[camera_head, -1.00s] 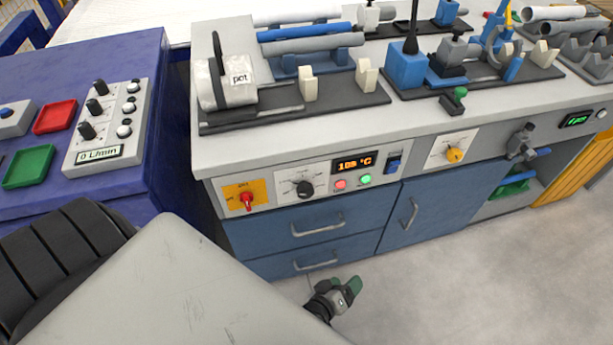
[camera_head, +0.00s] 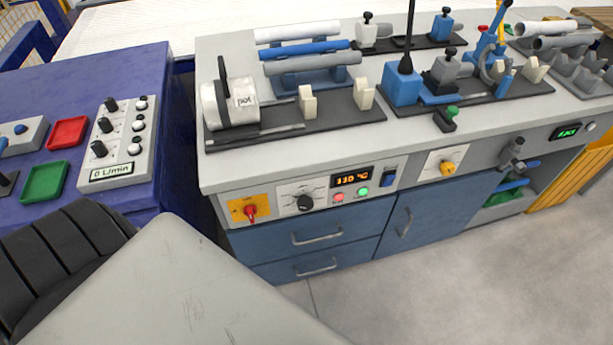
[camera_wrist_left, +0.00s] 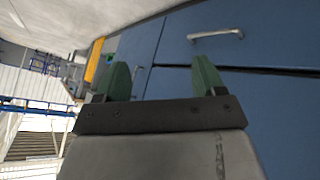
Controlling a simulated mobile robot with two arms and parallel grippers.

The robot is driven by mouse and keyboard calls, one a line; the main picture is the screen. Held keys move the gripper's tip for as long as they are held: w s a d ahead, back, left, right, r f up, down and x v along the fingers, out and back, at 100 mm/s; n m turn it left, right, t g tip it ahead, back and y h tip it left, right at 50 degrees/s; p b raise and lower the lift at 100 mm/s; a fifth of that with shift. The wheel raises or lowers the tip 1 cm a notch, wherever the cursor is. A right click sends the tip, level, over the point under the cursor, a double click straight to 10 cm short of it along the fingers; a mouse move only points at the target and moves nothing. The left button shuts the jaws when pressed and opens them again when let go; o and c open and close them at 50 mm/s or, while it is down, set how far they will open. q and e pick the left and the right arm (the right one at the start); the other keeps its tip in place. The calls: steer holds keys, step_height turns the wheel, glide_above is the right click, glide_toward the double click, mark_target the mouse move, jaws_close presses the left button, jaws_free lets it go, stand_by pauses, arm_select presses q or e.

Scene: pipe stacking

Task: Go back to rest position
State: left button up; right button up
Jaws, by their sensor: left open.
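My left gripper (camera_wrist_left: 163,82) shows in the left wrist view, with two green fingers apart and nothing between them. It faces the blue drawers and door (camera_wrist_left: 180,45) of the workbench, with a metal handle (camera_wrist_left: 215,34) beyond the fingertips. The left gripper is out of sight in the head view. My right gripper appears in neither view.
A blue control table (camera_head: 75,75) stands at the left. The floor (camera_head: 450,270) before the bench is clear.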

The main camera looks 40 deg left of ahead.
arm_select(q)
steer(key=shift+s, duration=0.1)
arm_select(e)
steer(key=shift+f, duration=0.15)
arm_select(q)
steer(key=s+a+f+m+g+y+p, duration=0.1)
steer(key=s+a+m+g+p, duration=0.1)
steer(key=s, duration=0.7)
steer(key=s+a+m+g+y+p, duration=0.1)
steer(key=s+a+m+g+p, duration=0.2)
steer(key=s, duration=0.7)
steer(key=a+g+p, duration=0.1)
steer(key=a+g, duration=0.1)
steer(key=a, duration=0.1)
steer(key=shift+a+f, duration=0.2)
steer(key=shift+f, duration=0.15)
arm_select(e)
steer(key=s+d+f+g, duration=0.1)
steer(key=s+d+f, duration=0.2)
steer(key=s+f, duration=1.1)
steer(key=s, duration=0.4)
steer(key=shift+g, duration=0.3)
